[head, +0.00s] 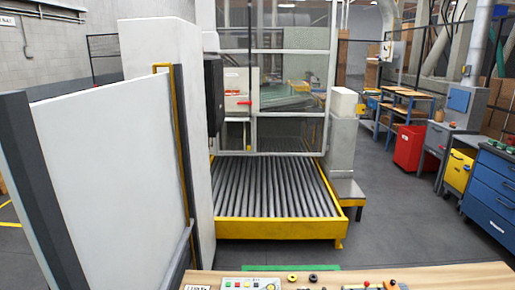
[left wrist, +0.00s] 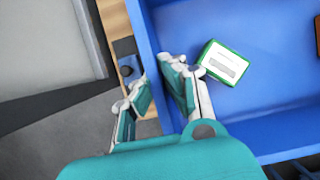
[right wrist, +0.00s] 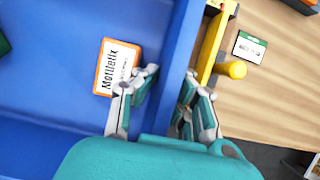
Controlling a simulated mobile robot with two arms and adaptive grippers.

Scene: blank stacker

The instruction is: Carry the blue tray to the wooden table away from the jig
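The blue tray (left wrist: 172,27) fills much of the left wrist view; its other side shows in the right wrist view (right wrist: 60,45). My left gripper (left wrist: 156,75) straddles the tray's left wall, one finger inside and one outside. My right gripper (right wrist: 172,76) straddles the opposite wall the same way. Whether the fingers press on the walls cannot be told. A green-edged box (left wrist: 224,63) and an orange-edged box (right wrist: 116,66) lie in the tray. The wooden table (right wrist: 275,90) shows beside the tray, with yellow jig parts (right wrist: 212,48) close to its wall. The head view shows neither tray nor grippers.
The head view shows a table edge (head: 440,277) with a button panel (head: 250,284) at the bottom. Beyond stand a yellow-framed roller conveyor (head: 280,231), a white panel (head: 105,160) left and a blue drawer cabinet (head: 490,195) right. Grey floor is open between conveyor and cabinet.

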